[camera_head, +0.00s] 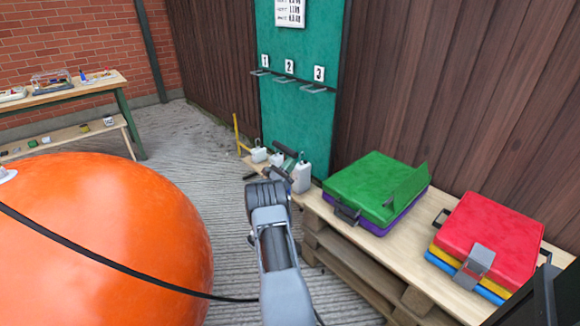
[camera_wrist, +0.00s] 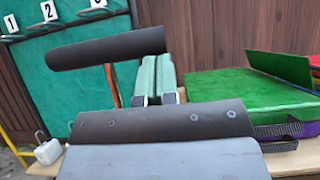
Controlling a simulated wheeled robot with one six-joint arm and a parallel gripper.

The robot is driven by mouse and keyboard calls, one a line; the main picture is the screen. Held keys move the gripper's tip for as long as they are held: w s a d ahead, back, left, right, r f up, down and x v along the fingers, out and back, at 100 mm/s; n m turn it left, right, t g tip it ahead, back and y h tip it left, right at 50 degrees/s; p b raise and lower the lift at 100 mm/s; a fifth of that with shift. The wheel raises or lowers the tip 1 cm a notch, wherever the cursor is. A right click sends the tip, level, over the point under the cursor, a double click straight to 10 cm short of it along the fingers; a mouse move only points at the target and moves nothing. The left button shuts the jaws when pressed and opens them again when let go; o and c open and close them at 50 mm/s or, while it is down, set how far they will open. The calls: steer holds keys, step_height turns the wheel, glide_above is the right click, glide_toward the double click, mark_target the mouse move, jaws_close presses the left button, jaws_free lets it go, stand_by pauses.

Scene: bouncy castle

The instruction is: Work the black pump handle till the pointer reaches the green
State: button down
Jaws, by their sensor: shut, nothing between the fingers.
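The black pump handle (camera_wrist: 105,50) shows in the wrist view as a dark round bar, slightly tilted, with a thin orange upright below it. In the head view a dark bar (camera_head: 285,150), which looks like the handle, is just beyond my wrist. My gripper (camera_wrist: 157,72) is shut and empty, with its fingertips just under the bar's right end. I cannot tell whether they touch it. In the head view my gripper (camera_head: 291,165) is partly hidden by my own wrist. No gauge, pointer or green zone can be made out.
A large orange inflated shape (camera_head: 110,220) fills the left, with a black hose (camera_head: 110,262) across it. A pallet table (camera_head: 325,215) holds a green case (camera_head: 375,185) and a red case (camera_head: 490,235) at right. A teal board (camera_head: 300,120) stands behind.

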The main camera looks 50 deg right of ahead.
steer(key=d+f+v, duration=0.1)
steer(key=f+v, duration=0.1)
steer(key=v, duration=1)
steer(key=shift+f+b, duration=0.45)
steer(key=shift+f, duration=0.1)
steer(key=shift+s, duration=0.1)
